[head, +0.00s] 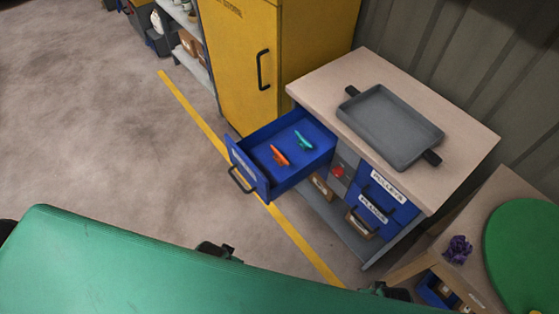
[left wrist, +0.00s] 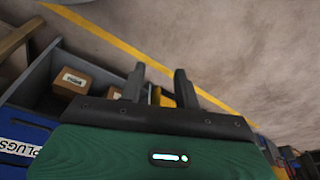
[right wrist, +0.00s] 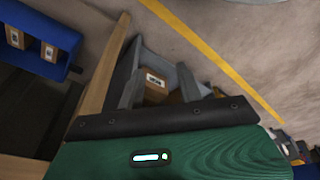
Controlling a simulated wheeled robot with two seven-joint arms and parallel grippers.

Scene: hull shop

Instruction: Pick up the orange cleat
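The orange cleat (head: 279,156) lies in an open blue drawer (head: 262,183) in the head view, beside a teal cleat (head: 302,140). The drawer is pulled out to the left of a cabinet (head: 400,185). Neither cleat shows in the wrist views. My left gripper (left wrist: 159,82) is open, with its two dark fingers apart and nothing held. My right gripper (right wrist: 159,84) is also open and empty. In the head view, only small dark parts show at the edge of my green body, well below the drawer.
A grey tray (head: 392,127) with dark handles sits on the cabinet top. Labelled blue drawers (head: 377,207) are shut beside the open one. A yellow locker (head: 235,60) stands behind. A table with a green disc (head: 525,255) and purple object (head: 457,249) is at right. Floor at left is clear.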

